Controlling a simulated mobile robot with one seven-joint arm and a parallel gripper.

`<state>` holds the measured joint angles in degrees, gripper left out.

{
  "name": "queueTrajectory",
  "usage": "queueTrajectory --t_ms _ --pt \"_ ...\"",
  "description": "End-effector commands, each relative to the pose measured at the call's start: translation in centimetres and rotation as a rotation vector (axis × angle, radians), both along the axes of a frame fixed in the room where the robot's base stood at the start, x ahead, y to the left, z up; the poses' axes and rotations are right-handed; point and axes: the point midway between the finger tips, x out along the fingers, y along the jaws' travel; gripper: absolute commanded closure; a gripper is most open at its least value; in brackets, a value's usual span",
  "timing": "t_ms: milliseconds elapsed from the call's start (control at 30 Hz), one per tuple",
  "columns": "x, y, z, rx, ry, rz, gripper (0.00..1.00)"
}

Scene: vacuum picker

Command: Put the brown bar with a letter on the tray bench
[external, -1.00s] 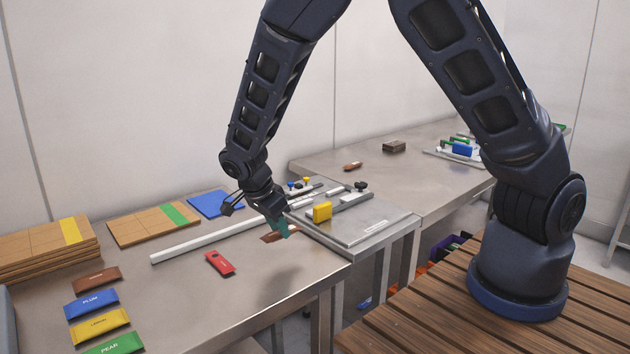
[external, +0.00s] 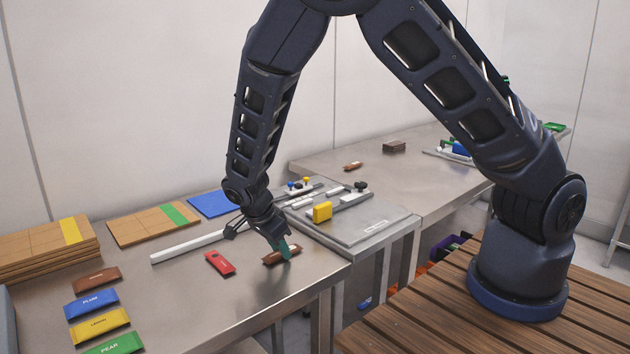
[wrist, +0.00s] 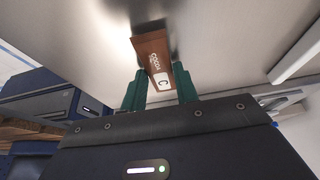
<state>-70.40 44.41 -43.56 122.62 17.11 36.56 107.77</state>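My gripper (external: 284,246) has its teal fingers on either side of a brown bar (external: 276,257) over the front right of the near bench (external: 235,300). In the wrist view the bar (wrist: 153,58) sits between the fingertips, with a white patch bearing the letter C and a word that seems to be COCOA. The gripper looks shut on it; any gap under the bar is hard to judge. The back bench (external: 425,185) carries a tray (external: 432,152), partly hidden by my arm. A small brown bar (external: 352,166) and a dark brown block (external: 394,146) also lie there.
A red bar (external: 220,262) lies left of my gripper. A white rail (external: 187,246) crosses the near bench. A grey plate fixture (external: 365,228) with a yellow block (external: 322,212) stands to the right. Labelled bars, including a blue one (external: 91,303), lie at the left.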

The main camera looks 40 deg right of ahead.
Motion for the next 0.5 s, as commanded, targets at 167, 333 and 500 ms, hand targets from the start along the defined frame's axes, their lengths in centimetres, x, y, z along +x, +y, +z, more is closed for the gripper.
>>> queueTrajectory --t_ms 167,333,500 --pt "0.01 0.0 0.04 0.0 0.0 0.0 0.5" --pt "0.01 0.0 0.05 0.0 0.0 0.0 0.5" --pt "0.04 0.25 0.79 0.001 -0.002 0.001 0.5"
